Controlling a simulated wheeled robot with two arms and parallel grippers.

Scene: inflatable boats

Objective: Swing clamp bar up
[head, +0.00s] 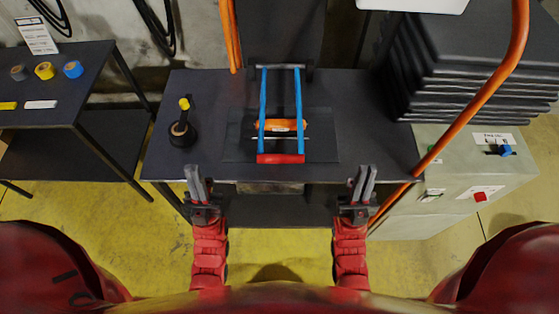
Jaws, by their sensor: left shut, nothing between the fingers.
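The clamp bar (280,159) is a red bar at the front end of two blue arms (263,105). It lies down over a dark mat (322,150) on the dark workbench, its arms running back to a grey cross rod (281,66). An orange roll-like piece (270,126) lies between the blue arms. My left gripper (196,180) is shut and empty, at the bench's front edge, left of the bar. My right gripper (364,183) is at the front edge, right of the bar, touching nothing visible. Its finger gap is unclear.
An orange hose (485,95) curves down along the right side. A grey control box (470,160) stands right of the bench. A side table (60,103) with small rolls is at left.

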